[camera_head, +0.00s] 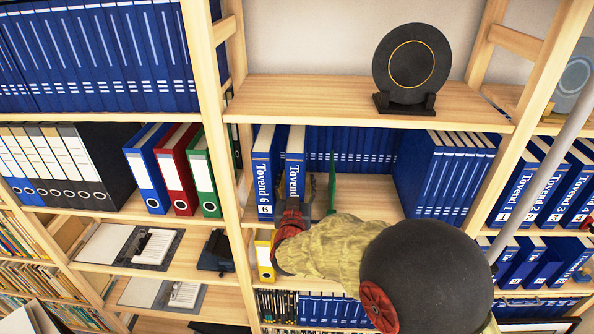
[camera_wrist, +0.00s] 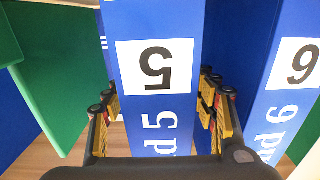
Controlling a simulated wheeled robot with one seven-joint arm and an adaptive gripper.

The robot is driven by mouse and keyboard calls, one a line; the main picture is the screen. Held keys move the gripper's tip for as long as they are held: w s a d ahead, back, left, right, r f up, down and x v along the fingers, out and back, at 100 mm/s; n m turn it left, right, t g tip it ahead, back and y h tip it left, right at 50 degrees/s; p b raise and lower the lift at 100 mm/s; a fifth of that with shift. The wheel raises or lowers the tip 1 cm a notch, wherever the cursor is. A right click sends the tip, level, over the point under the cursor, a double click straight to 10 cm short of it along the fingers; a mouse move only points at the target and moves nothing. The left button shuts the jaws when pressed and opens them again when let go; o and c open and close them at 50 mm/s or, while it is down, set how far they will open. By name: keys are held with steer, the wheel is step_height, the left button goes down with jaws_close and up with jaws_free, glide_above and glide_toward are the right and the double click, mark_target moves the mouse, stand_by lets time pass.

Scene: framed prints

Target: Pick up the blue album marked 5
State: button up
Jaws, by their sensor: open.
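The blue album marked 5 (camera_wrist: 152,25) stands upright with its spine facing my wrist camera; its white label reads upside down there. In the head view the album (camera_head: 295,160) stands on the middle shelf, its lower part hidden by my gripper. My gripper (camera_wrist: 160,90) is open, with one finger at each side of the spine's lower part. I cannot tell whether either finger touches it. In the head view my gripper (camera_head: 296,206) is at the album's lower front, partly hidden by my arm.
The blue album marked 6 (camera_head: 264,170) stands close beside it, at the right in the wrist view (camera_wrist: 291,75). A green bookend-like panel (camera_head: 332,185) stands on the other side. More blue albums (camera_head: 440,175) fill the shelf's right. A dark round plate (camera_head: 411,62) stands above.

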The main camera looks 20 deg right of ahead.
steer(key=shift+x, duration=1.3)
steer(key=c, duration=0.3)
steer(key=c, duration=1.1)
jaws_close()
steer(key=shift+r, duration=0.15)
